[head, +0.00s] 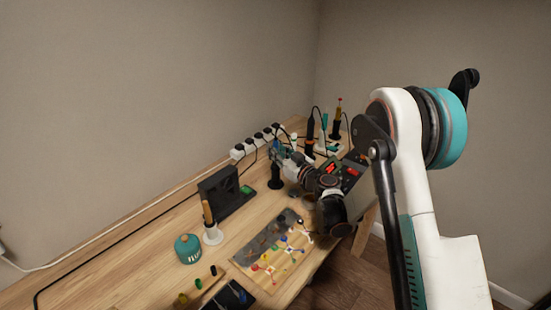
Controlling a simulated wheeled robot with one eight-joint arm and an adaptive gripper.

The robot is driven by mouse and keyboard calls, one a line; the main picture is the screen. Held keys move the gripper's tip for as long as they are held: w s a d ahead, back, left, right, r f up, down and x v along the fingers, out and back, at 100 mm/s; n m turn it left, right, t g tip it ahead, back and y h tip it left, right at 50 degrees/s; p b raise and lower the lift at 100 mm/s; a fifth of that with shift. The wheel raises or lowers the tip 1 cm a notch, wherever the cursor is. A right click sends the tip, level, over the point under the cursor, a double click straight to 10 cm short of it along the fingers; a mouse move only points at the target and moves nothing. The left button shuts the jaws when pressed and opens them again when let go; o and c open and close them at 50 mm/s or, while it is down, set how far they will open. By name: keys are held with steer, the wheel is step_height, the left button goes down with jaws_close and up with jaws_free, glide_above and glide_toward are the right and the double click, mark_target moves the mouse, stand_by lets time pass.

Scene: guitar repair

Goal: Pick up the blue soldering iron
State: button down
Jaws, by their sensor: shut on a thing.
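The blue soldering iron (274,146) shows only as a small blue part above a dark stand (276,178) on the far half of the workbench. My gripper (278,153) is at this blue part, reaching in from the right. It is shut on the iron, as far as the small view shows. The fingertips and most of the iron are hidden or too small to make out. I cannot tell whether the iron's lower end is still inside the stand.
A white power strip (256,139) lies along the wall behind. A soldering station (345,175) and upright tools (310,135) stand close to my wrist. Bare wood (120,260) is at left.

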steer(key=shift+r, duration=0.1)
step_height(320, 180, up, 20)
steer(key=p, duration=0.7)
stand_by(0.4)
